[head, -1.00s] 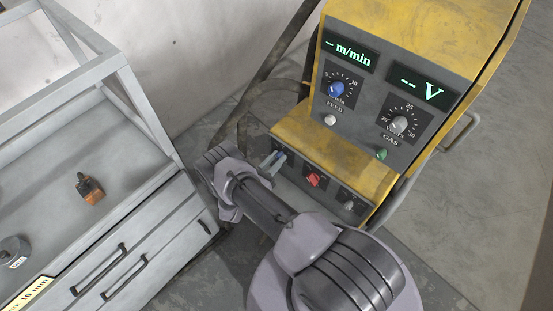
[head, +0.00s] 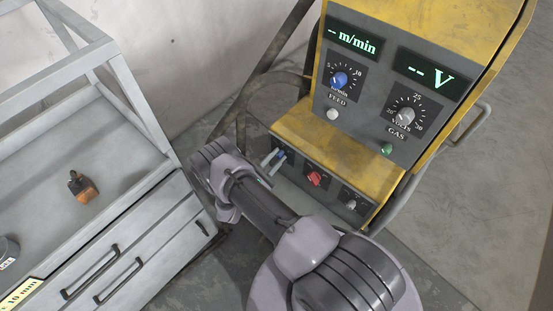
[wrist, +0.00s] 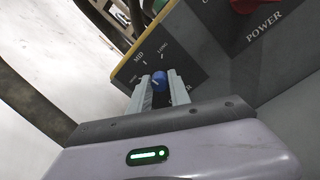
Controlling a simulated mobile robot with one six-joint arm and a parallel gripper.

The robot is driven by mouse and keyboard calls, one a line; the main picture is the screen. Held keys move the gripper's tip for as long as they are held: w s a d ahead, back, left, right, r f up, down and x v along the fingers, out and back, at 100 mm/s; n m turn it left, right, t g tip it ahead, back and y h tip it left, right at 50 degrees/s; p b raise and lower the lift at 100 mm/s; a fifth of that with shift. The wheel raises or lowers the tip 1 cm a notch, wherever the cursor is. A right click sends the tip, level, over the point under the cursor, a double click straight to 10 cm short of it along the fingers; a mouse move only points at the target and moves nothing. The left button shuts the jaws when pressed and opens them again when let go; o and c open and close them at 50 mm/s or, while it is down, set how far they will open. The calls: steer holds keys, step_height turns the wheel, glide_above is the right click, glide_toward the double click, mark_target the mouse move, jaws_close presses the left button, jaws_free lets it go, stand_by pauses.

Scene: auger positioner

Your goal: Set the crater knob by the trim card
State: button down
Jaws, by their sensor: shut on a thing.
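The crater knob (wrist: 158,79) is a small blue knob on a dark panel in the wrist view. MID and LONG are printed above it, with a further mark at the left. The lettering below it is partly hidden. My gripper (wrist: 161,86) has one finger on each side of the knob and is shut on it. Which mark the knob points to is too small to tell. In the head view my gripper (head: 272,160) is at the left end of the lower panel, and its fingers largely hide the knob. I cannot identify a trim card in either view.
A red POWER knob (head: 315,178) and a grey knob (head: 351,204) sit to the right on the lower panel. Above are the blue FEED knob (head: 340,80) and grey VOLTS knob (head: 406,116). A grey bench (head: 120,131) stands left, with an orange-black object (head: 83,187).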

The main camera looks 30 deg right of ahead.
steer(key=shift+f+m, duration=0.1)
steer(key=shift+m, duration=0.7)
steer(key=c, duration=1.2)
jaws_free()
steer(key=p+v, duration=0.2)
steer(key=v, duration=1.5)
steer(key=shift+a, duration=0.3)
